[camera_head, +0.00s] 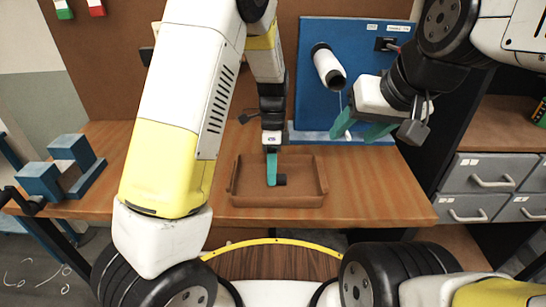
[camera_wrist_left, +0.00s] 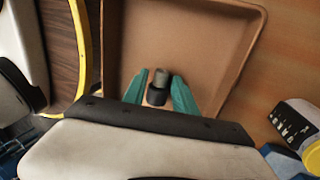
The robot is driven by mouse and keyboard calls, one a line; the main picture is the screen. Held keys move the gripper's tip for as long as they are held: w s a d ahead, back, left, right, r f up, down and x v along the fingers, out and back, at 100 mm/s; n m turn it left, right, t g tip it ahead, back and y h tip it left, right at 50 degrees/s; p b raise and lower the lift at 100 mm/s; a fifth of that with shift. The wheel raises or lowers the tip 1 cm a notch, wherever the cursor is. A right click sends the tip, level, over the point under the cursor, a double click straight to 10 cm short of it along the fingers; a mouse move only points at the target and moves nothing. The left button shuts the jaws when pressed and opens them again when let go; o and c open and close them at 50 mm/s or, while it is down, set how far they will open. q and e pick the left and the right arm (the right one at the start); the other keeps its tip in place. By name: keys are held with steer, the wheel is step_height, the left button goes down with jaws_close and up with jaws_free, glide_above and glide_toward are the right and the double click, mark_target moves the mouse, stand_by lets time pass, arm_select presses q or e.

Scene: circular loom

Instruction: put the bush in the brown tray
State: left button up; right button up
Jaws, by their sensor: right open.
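The bush is a small dark cylinder with a grey part; in the left wrist view the bush (camera_wrist_left: 157,96) sits between the two teal fingers. In the head view the bush (camera_head: 281,180) sticks out to the right of the fingertip. My left gripper (camera_head: 271,182) is shut on it, inside the outline of the brown tray (camera_head: 290,200). The tray's floor also shows behind the gripper in the left wrist view (camera_wrist_left: 185,40). I cannot tell whether the bush touches the floor. My right gripper (camera_head: 358,127) is open and empty, in front of the blue panel.
A blue panel (camera_head: 310,35) with a white spool (camera_head: 329,67) stands behind the tray. A blue block fixture (camera_head: 70,165) is on the table's left. Grey drawers (camera_head: 480,173) are at the right. The wooden table (camera_head: 390,190) is clear right of the tray.

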arm_select(q)
steer(key=v, duration=1.2)
steer(key=s+a+r+n+t+h, duration=0.2)
steer(key=s+a+r+n+t, duration=0.2)
steer(key=s+a+r+n, duration=0.4)
steer(key=s+a+r+n+t, duration=0.3)
steer(key=s+a+n+t, duration=0.1)
steer(key=s+n, duration=0.5)
steer(key=shift+s+a+r+n+t, duration=0.3)
steer(key=shift+s+a+t, duration=0.15)
steer(key=shift+t, duration=0.45)
